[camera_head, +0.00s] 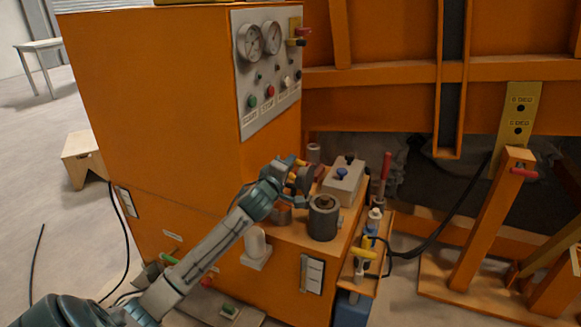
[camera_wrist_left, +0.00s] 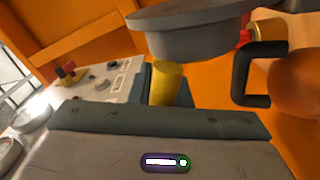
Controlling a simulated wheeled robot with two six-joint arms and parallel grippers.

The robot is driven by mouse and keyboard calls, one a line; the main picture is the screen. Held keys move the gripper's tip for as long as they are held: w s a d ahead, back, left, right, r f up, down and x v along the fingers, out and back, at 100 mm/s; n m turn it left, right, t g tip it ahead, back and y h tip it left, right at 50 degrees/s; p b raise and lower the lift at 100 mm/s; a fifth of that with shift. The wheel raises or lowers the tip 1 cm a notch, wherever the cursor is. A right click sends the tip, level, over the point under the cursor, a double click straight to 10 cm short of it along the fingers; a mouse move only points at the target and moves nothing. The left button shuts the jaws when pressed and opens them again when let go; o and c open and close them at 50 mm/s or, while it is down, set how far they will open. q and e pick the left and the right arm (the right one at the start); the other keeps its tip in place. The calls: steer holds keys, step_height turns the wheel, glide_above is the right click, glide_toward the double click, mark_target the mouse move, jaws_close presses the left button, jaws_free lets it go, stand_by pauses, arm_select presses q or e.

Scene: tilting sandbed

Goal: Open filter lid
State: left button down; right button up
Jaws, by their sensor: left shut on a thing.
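My left gripper (camera_head: 296,176) is over the top of the orange cabinet's low section, shut on what looks like the filter lid. In the left wrist view the lid is a dark grey round disc (camera_wrist_left: 190,38) just beyond the gripper body, with a yellow cylindrical piece (camera_wrist_left: 165,84) beside it. The exact contact is hidden. My right gripper is not in view.
The tall orange cabinet (camera_head: 165,95) with a gauge panel (camera_head: 262,110) rises behind and left of my arm. A beige box with a blue knob (camera_head: 343,182) stands right of the gripper. A side shelf (camera_head: 365,275) holds bottles. A black handle (camera_wrist_left: 245,75) shows in the left wrist view.

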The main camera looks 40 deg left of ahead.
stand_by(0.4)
arm_select(q)
steer(key=c, duration=1.4)
jaws_free()
steer(key=shift+o, duration=0.2)
steer(key=v, duration=1)
steer(key=shift+s+b, duration=0.3)
steer(key=shift+s, duration=0.1)
steer(key=shift+f, duration=0.1)
